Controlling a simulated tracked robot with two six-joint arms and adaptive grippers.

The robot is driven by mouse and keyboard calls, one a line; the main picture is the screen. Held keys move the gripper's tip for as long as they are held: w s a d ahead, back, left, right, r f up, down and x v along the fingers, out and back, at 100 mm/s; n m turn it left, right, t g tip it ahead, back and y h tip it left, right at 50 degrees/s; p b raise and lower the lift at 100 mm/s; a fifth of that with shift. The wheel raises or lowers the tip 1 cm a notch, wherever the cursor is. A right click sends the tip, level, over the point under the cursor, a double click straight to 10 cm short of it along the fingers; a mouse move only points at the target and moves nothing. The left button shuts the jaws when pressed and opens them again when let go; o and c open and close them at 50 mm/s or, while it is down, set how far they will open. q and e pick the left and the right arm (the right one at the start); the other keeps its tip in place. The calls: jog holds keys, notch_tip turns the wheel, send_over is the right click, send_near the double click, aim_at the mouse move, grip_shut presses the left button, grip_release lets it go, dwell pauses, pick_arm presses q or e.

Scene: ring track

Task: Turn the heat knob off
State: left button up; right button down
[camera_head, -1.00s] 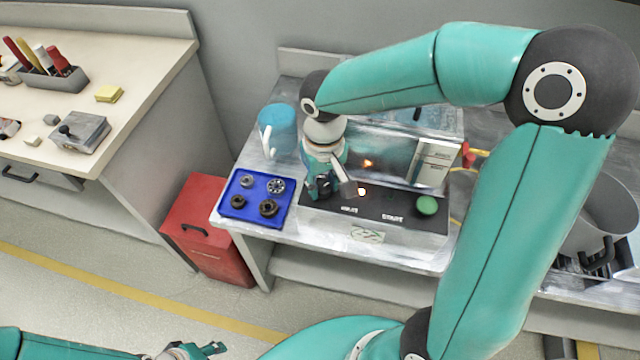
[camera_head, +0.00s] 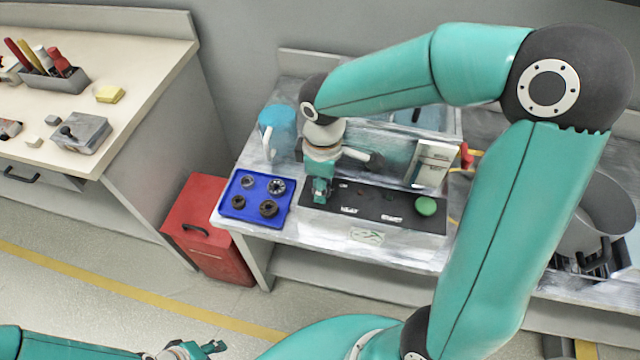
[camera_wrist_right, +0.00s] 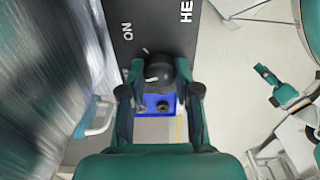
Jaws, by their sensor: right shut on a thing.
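The heat knob (camera_wrist_right: 160,72) is black and round with a white pointer line. It sits on the black control panel (camera_head: 373,203), by the lettering ON in the right wrist view. My right gripper (camera_head: 320,193) is at the panel's left end, above the HEAT label, and hides the knob in the head view. In the right wrist view its two fingers (camera_wrist_right: 160,92) are on either side of the knob, shut on it. The window behind the panel shows no glow. My left gripper (camera_head: 205,350) is at the bottom edge, far from the panel; its jaw opening is unclear.
A blue tray (camera_head: 262,213) with dark round parts is left of the panel. A green button (camera_head: 426,206) is at the panel's right. A red box (camera_head: 208,235) stands on the floor. A grey pot (camera_head: 590,215) is at right.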

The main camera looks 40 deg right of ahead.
jog(key=shift+w+r+n, duration=0.1)
jog(key=shift+n, duration=0.4)
jog(key=c, duration=0.8)
grip_release()
jog(key=shift+a, duration=0.1)
notch_tip(320, 180, up, 12)
jog(key=shift+f, duration=0.1)
